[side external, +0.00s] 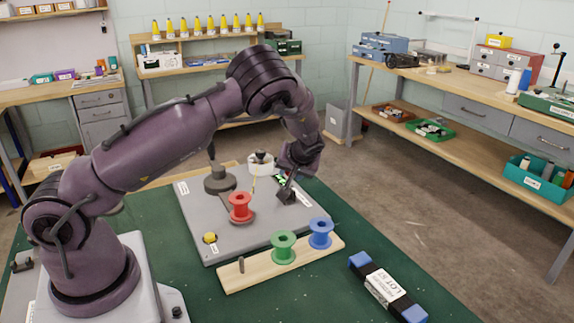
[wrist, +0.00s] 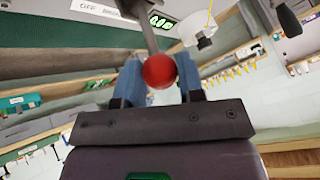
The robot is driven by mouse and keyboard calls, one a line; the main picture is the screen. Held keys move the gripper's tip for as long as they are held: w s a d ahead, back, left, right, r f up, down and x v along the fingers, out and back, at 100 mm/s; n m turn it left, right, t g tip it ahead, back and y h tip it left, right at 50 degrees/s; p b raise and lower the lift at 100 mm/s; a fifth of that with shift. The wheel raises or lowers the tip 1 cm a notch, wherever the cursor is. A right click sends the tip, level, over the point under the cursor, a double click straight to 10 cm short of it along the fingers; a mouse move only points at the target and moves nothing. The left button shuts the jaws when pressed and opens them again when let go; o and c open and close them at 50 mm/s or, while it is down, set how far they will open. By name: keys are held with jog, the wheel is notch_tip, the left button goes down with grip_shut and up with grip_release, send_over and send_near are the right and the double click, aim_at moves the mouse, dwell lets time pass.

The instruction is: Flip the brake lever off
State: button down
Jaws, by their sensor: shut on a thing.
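In the wrist view the brake lever shows as a red ball knob (wrist: 159,71) on a grey rod. My gripper (wrist: 159,77) has its two blue-padded fingers on either side of the knob and is shut on it. A white label (wrist: 100,10) reading OFF and BRAKE, partly cut off, lies near the lever's far end. In the side external view my gripper (side external: 287,194) is low over the right part of the grey base plate (side external: 200,215); it hides the knob there.
A wooden rack (side external: 255,272) in front holds a green spool (side external: 283,246) and a blue spool (side external: 320,233). A dark labelled bar (side external: 372,271) lies at right.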

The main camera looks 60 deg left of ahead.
jog(key=shift+d+f+y, duration=0.1)
jog(key=shift+d+y, duration=0.2)
jog(key=shift+d, duration=0.05)
jog(key=shift+d+f, duration=0.35)
jog(key=shift+d, duration=0.25)
jog(key=shift+d+f, duration=0.35)
jog(key=shift+d, duration=0.25)
jog(key=c, duration=0.8)
grip_release()
jog(key=shift+o, duration=0.2)
jog(key=shift+a, duration=0.1)
jog(key=shift+r, duration=0.15)
